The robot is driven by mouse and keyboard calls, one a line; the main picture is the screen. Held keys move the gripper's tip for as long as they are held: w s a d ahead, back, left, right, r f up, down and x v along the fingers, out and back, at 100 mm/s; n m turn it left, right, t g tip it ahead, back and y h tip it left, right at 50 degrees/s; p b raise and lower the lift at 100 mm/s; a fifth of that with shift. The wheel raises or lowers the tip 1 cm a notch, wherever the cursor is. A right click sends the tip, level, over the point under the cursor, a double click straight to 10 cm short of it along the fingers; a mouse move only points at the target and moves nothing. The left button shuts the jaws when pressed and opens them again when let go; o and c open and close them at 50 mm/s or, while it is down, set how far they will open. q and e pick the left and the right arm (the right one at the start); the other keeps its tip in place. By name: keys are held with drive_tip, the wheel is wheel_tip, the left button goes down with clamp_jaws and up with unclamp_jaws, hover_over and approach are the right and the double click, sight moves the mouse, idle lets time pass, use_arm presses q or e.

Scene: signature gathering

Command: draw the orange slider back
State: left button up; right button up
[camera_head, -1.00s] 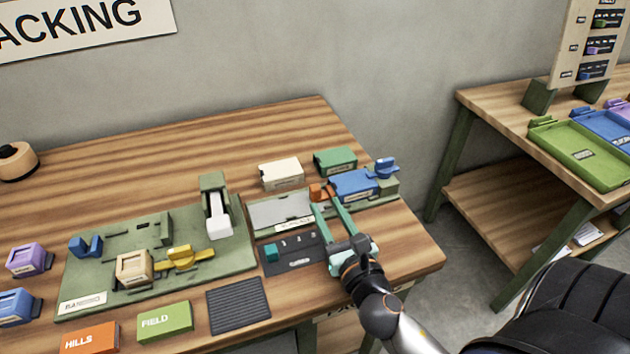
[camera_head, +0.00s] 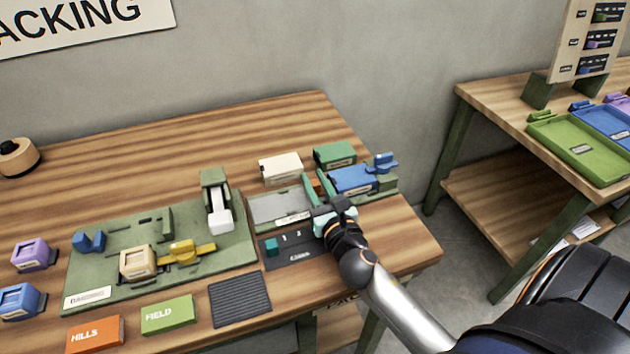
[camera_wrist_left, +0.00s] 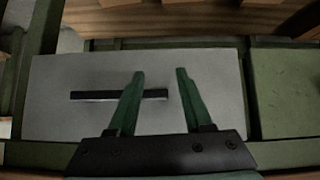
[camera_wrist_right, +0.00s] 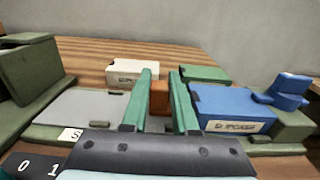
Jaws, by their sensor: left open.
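The orange slider (camera_wrist_right: 159,97) stands between the two fingers of my right gripper (camera_wrist_right: 161,92) in the right wrist view. In the head view a sliver of it also shows between the green fingers of my right gripper (camera_head: 318,187), at the right end of the grey plate (camera_head: 277,205). The fingers stand on either side of the slider and hide its edges; I cannot tell whether both press on it. My left gripper (camera_wrist_left: 158,88) is open and empty in the left wrist view, in front of a pale panel (camera_wrist_left: 218,100) with a dark slot. It is outside the head view.
A blue block (camera_wrist_right: 228,109) sits close on the right of the slider, with a blue knob (camera_wrist_right: 289,88) beyond it. A cream box (camera_head: 281,168) and a green box (camera_head: 334,155) stand behind. A dark numbered panel (camera_head: 297,255) lies in front of the plate.

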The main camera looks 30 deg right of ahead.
clamp_jaws()
idle(1.1)
